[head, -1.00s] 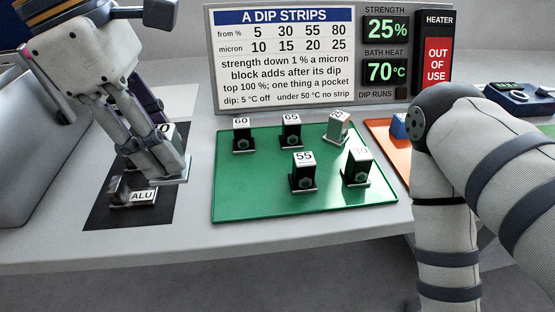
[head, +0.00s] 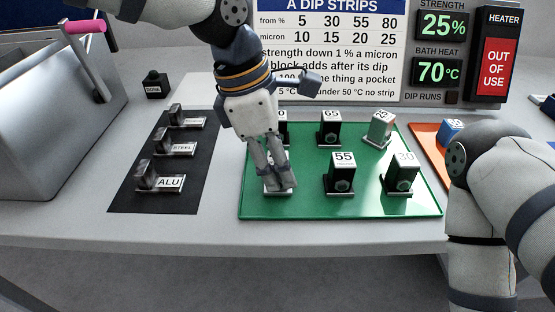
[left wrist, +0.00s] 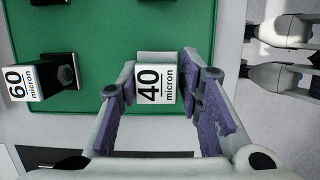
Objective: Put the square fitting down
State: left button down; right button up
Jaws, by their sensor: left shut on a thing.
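The square fitting, a block with a white top reading 40 micron (left wrist: 157,80), is between the fingers of my left gripper (left wrist: 160,95) in the left wrist view. In the head view my left gripper (head: 276,182) points down over the front left of the green mat (head: 300,206). The gripper is shut on the fitting and mostly hides it there. I cannot tell whether the fitting touches the mat.
Blocks marked 55 (head: 341,172), 30 (head: 402,175), 65 (head: 330,128) and another pale one (head: 379,129) stand on the green mat. The 60 block (left wrist: 35,80) is close by. A black mat (head: 128,196) holds three labelled holders. My right arm is at the right.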

pick_arm(q)
jog(key=shift+f, duration=0.15)
jog(key=c, duration=1.1)
grip_release()
jog(key=v, duration=1.2)
